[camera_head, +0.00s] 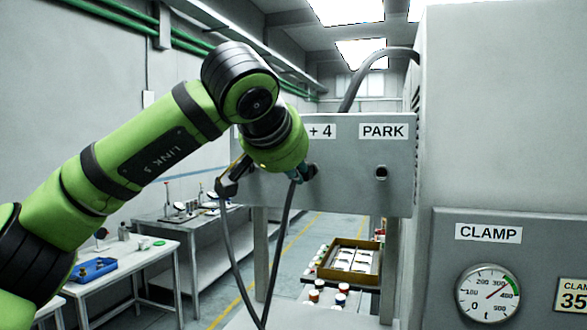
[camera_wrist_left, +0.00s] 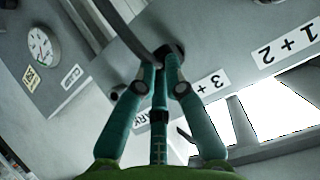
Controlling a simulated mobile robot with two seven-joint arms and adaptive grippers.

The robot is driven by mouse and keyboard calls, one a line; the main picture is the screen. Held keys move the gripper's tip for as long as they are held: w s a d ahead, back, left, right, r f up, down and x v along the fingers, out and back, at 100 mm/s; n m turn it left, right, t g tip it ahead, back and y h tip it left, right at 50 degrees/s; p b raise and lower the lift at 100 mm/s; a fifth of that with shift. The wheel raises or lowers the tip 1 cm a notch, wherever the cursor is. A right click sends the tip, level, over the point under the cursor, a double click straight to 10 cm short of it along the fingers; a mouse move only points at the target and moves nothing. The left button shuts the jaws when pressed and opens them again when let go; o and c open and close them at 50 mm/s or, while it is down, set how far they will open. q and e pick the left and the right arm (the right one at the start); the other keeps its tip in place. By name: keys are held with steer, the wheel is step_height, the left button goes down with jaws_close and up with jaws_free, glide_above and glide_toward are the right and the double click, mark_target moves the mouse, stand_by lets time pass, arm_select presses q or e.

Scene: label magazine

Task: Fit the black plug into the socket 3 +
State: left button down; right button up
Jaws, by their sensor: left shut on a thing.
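My left gripper (camera_head: 300,174) is at the front of the grey panel (camera_head: 345,190), below the partly covered label ending "+ 4" (camera_head: 321,131). In the left wrist view its teal fingers (camera_wrist_left: 168,62) are shut on the black plug (camera_wrist_left: 172,49), with a grey cable (camera_wrist_left: 128,32) running from it. That view shows a label reading "3 +" (camera_wrist_left: 210,84), partly hidden by a finger. The plug's tip and the socket face are hidden, so I cannot tell whether the plug is in the socket or only before it. My right gripper is not in view.
A hole under the PARK label (camera_head: 383,131) is empty. A dark fitting (camera_head: 228,186) sits left on the panel, and cable (camera_head: 236,270) hangs below. The clamp cabinet (camera_head: 530,230) stands close on the right. Tables (camera_head: 150,240) and a tray (camera_head: 352,262) are behind.

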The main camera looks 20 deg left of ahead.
arm_select(q)
steer(key=shift+r, duration=0.1)
steer(key=c, duration=1.2)
jaws_free()
steer(key=shift+w, duration=0.1)
steer(key=shift+c, duration=0.2)
steer(key=shift+w, duration=0.2)
steer(key=v, duration=1.2)
